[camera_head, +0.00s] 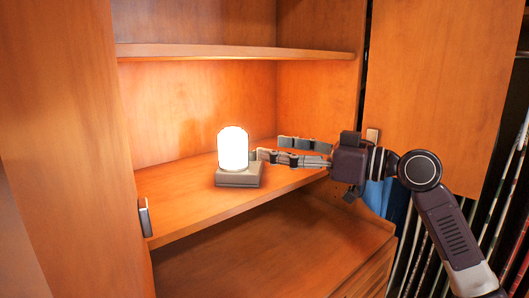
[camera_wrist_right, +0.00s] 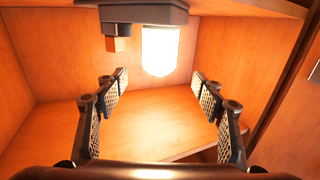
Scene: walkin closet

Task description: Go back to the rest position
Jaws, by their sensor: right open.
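A lit lamp (camera_head: 233,148) with a glowing white cylinder stands upright on its square grey base (camera_head: 238,176) on the middle shelf of the wooden closet. My right gripper (camera_head: 268,149) reaches in from the right, its fingers pointing at the lamp. In the right wrist view my gripper (camera_wrist_right: 160,82) is open, with nothing between its fingers. In the head view the fingertips appear close beside the lamp. My left gripper is not in view.
The middle shelf (camera_head: 190,205) is bare around the lamp. An upper shelf (camera_head: 235,52) runs above it, and an open compartment (camera_head: 270,250) lies below. A wooden door panel (camera_head: 440,80) stands at the right, behind my arm. Hanging clothes (camera_head: 500,190) show at the far right.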

